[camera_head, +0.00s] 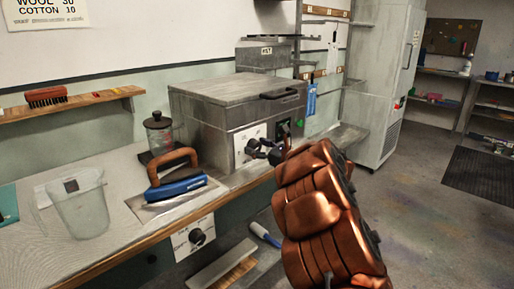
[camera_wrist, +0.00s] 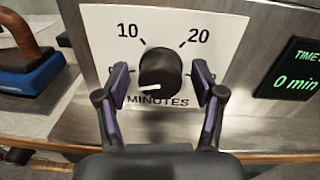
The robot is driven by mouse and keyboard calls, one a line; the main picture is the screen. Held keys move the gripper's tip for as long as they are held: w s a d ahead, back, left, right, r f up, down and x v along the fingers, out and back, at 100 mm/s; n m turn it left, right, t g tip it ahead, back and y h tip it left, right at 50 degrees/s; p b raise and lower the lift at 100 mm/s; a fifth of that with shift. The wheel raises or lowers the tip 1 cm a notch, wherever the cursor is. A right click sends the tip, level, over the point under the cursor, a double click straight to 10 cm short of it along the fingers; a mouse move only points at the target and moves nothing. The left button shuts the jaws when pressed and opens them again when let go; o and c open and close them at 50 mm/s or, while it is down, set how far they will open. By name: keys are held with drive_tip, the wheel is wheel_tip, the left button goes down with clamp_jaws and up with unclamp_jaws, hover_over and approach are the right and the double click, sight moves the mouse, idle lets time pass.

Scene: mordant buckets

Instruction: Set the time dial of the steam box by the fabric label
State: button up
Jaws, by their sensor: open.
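The steam box (camera_head: 215,112) is a grey metal box with a lid on the counter. Its time dial (camera_wrist: 160,72) is a black knob on a white plate marked 10, 20 and MINUTES; its white mark points to the lower left. The timer display (camera_wrist: 296,82) reads 0 min in green. My gripper (camera_wrist: 160,82) is open, one finger on each side of the knob, with small gaps visible. In the head view my gripper (camera_head: 266,151) is at the box front. A wall sign (camera_head: 45,10) reads WOOL 30, COTTON 10. No fabric label is clearly readable.
A blue iron (camera_head: 175,188) with a wooden handle and a glass jar (camera_head: 158,134) stand left of the box. A translucent bucket (camera_head: 82,212) with a small dark patch is further left. Floor is open at right.

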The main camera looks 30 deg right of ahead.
drive_tip(key=shift+c, duration=0.3)
drive_tip(key=c, duration=1)
drive_tip(key=shift+a, duration=0.2)
drive_tip(key=shift+c, duration=0.4)
drive_tip(key=shift+d, duration=0.2)
drive_tip(key=shift+f+b, duration=0.1)
drive_tip(key=shift+b, duration=0.2)
